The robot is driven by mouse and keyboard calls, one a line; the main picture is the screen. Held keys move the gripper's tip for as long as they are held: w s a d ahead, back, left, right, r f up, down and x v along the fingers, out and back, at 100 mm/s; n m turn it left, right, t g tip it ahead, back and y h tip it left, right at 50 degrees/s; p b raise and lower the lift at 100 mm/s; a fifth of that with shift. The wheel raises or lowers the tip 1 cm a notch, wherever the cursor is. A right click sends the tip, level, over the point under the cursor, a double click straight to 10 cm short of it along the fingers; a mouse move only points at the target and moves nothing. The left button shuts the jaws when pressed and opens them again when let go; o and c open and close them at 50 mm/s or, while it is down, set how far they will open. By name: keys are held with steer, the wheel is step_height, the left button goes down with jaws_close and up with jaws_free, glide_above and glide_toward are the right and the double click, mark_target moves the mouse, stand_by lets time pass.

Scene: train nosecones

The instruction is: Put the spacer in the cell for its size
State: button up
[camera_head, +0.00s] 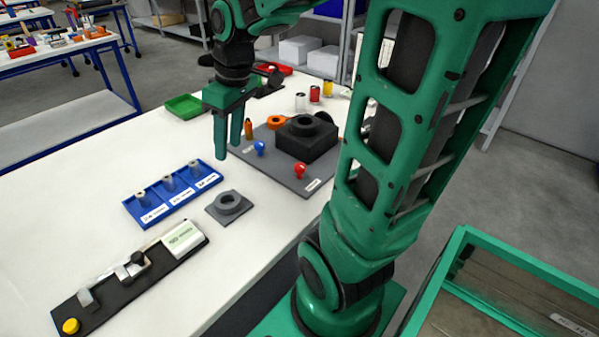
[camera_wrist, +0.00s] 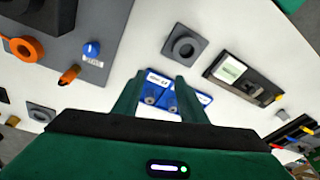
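I cannot tell which thing is the spacer. The tray also shows in the wrist view (camera_wrist: 192,103), partly hidden by my fingers. My gripper (camera_head: 228,152) hangs above the table behind the tray, fingers down. Its fingers are apart with nothing between them; in the wrist view the gripper (camera_wrist: 157,78) frames part of the tray in the background. The label sizes are too small to read surely.
A grey ring on a square base (camera_head: 229,205) sits right of the tray. A black gauge (camera_head: 110,295) with a pale display lies in front. A grey board (camera_head: 270,170) holds a black block and coloured knobs behind right. A green bin (camera_head: 185,106) stands at the back.

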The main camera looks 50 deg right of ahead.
steer(key=s+d+f+m+g, duration=0.1)
steer(key=s+d+f+m, duration=0.1)
steer(key=s+m, duration=0.3)
steer(key=s+d+f+m+g+h, duration=0.1)
steer(key=s+d+m, duration=0.3)
steer(key=s, duration=0.9)
steer(key=shift+s+f+m, duration=0.3)
steer(key=shift+f+m, duration=0.25)
steer(key=shift+m, duration=0.05)
